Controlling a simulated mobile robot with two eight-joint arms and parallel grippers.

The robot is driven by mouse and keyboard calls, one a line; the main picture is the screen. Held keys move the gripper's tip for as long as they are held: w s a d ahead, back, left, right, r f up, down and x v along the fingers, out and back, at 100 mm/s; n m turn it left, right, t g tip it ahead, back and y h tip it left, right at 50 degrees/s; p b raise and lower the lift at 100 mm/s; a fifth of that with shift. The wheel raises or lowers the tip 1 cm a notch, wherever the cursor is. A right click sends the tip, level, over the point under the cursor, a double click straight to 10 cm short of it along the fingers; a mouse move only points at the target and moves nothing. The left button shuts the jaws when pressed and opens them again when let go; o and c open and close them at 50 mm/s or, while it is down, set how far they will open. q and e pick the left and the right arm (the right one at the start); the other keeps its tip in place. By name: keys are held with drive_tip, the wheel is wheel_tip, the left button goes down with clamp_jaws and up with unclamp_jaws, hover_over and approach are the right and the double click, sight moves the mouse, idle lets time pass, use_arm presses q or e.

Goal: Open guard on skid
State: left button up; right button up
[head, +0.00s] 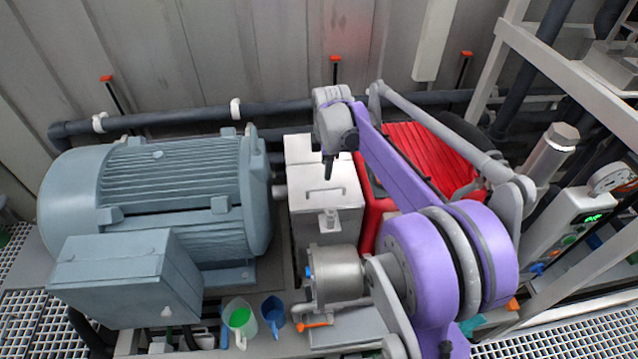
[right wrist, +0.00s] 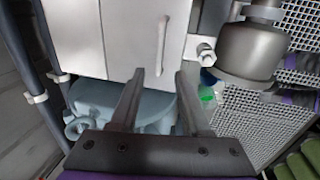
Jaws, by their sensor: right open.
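The guard (head: 304,207) is a light grey box with a bar handle (head: 325,191) on its top, on the skid between the motor and the red part. It looks closed. In the right wrist view the guard (right wrist: 120,35) fills the upper left, with its handle (right wrist: 162,45) just beyond the fingertips. My right gripper (head: 329,170) hangs above the guard, close to the handle from the far side. In the right wrist view my right gripper (right wrist: 163,80) is open, with nothing between its fingers. Contact with the handle cannot be made out. My left gripper is out of view.
A large blue-grey motor (head: 160,195) stands left of the guard. A grey metal cylinder (head: 337,275) is in front of it. A red ribbed part (head: 425,155) lies to the right, partly behind my arm. Green (head: 239,318) and blue (head: 273,314) jugs stand at the front. Pipes (head: 190,116) run behind.

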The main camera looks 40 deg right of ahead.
sight(325, 187)
drive_tip(key=f, duration=0.3)
drive_tip(key=w+f, duration=0.1)
drive_tip(key=f, duration=0.2)
drive_tip(key=d+f, duration=0.1)
drive_tip(key=f, duration=0.2)
drive_tip(key=shift+w+f, duration=0.25)
drive_tip(key=shift+w, duration=0.05)
clamp_jaws()
idle(1.0)
